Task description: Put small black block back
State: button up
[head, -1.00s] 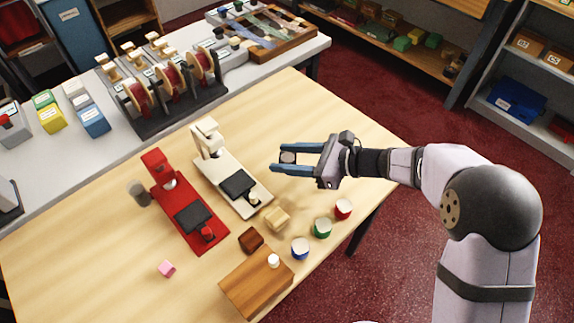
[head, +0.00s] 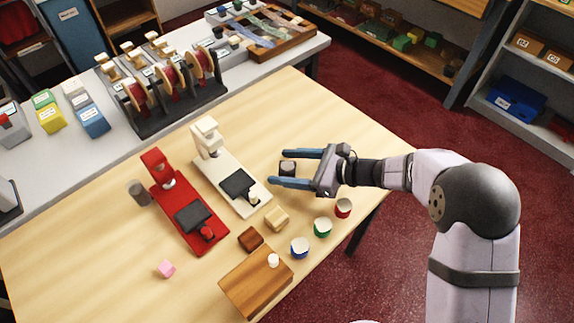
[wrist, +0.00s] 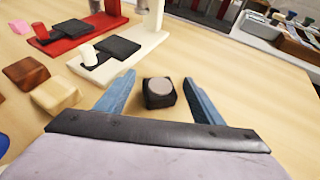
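In the wrist view the block (wrist: 159,96) stands in the gap between my fingers, with bare space on both sides. My gripper (head: 278,167) is open, its two blue fingers lying either side of the block without visible contact. It also shows in the wrist view (wrist: 158,78).
The cream stand (head: 223,180) and red stand (head: 205,241) stand to the left. A light wood block (head: 277,218), dark brown block (head: 251,239), wooden box (head: 240,280) and red, green and blue cups are nearer the front. Table behind the black block is clear.

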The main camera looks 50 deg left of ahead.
jog(key=shift+r, duration=0.2)
jog(key=v, duration=1.1)
jog(key=shift+w+d+b, duration=0.15)
jog(key=shift+d+b, duration=0.05)
jog(key=shift+b, duration=0.2)
jog(key=shift+w+d+r, duration=0.1)
jog(key=shift+d, duration=0.15)
jog(key=shift+c, duration=0.7)
